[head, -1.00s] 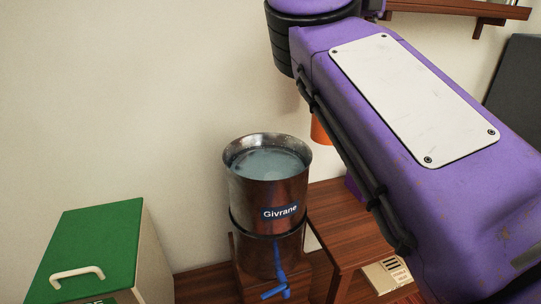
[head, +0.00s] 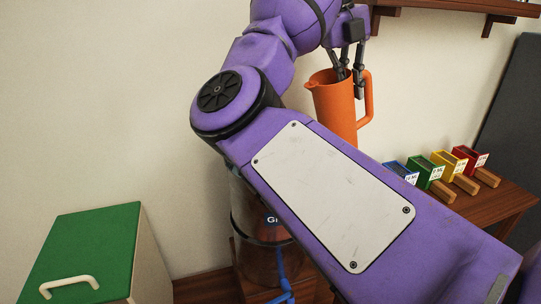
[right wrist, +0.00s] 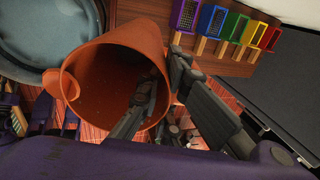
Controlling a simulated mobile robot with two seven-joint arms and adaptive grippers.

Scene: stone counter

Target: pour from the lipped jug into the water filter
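The orange lipped jug (head: 335,108) is upright in the air at the back, its lip to the left and its handle to the right. My right gripper (head: 351,80) is shut on its wall near the handle, one finger inside the mouth and one outside. The right wrist view shows the jug (right wrist: 95,85) from above; its contents cannot be told. The metal water filter (head: 243,208) is mostly hidden behind my right arm. Its round open top (right wrist: 45,30) shows at the upper left in the right wrist view, beside the jug's lip, with a blue-grey surface. My left gripper is out of view.
A green-lidded box (head: 85,245) stands at the left. Several coloured scoops with wooden handles, such as the red one (head: 466,158), lie on the wooden shelf at the right. A dark panel (head: 515,130) stands at the far right. A wall shelf (head: 465,8) is above.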

